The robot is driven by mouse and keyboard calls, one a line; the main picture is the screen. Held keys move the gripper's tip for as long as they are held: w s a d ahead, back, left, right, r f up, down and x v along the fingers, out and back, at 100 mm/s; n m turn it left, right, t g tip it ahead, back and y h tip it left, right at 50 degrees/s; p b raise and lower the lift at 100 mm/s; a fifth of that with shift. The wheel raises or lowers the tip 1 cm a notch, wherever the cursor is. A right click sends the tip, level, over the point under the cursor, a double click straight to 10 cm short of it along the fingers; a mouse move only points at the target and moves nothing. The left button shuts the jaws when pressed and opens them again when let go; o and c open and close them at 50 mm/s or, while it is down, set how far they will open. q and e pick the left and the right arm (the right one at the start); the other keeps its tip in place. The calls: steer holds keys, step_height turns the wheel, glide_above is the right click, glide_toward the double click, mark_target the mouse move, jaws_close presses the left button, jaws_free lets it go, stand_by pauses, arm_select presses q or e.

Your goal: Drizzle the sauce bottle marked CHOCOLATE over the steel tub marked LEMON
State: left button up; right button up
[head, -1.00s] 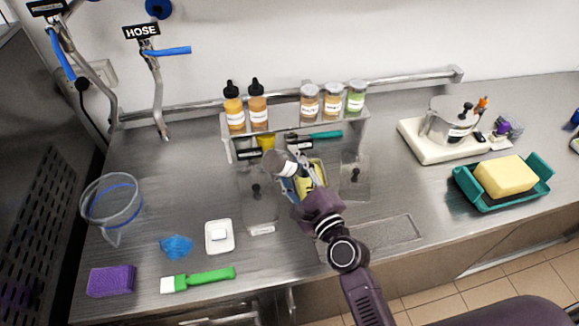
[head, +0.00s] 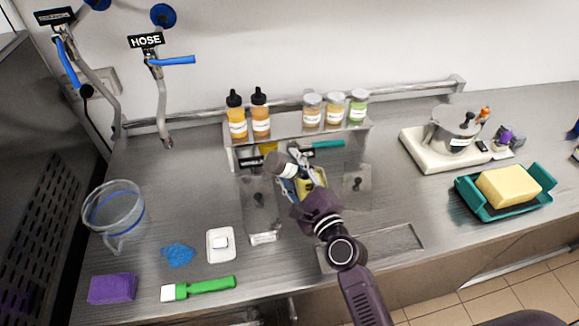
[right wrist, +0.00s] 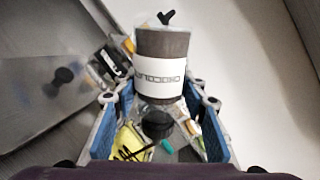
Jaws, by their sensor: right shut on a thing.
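My right gripper (head: 297,178) is shut on a dark brown sauce bottle (head: 279,163), above the steel wells in the counter. In the right wrist view, the bottle (right wrist: 162,48) has a white label that reads upside down, apparently CHOCOLATE, partly cut off. Its black cap (right wrist: 156,124) points downward, so the bottle is tipped over. Below the gripper is a tub with yellow contents (head: 318,183), partly hidden by the hand; I cannot read a LEMON mark on it. No sauce stream is clearly visible. My left gripper is not in view.
Steel lids with black knobs lie left (head: 260,200) and right (head: 356,185) of the yellow tub. A raised shelf (head: 290,131) behind holds orange bottles (head: 237,118) and several jars (head: 335,109). A green brush (head: 208,286) and purple sponge (head: 112,288) lie front left.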

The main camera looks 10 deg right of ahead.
steer(key=shift+w, duration=0.1)
steer(key=shift+w, duration=2.05)
steer(key=n, duration=0.4)
steer(key=shift+d, duration=0.1)
steer(key=shift+r, duration=0.1)
steer(key=shift+r+n+p, duration=0.65)
steer(key=shift+n+p, duration=0.15)
steer(key=shift+n, duration=0.35)
steer(key=shift+r+n+p, duration=0.6)
steer(key=shift+n+p, duration=0.15)
steer(key=shift+n, duration=0.4)
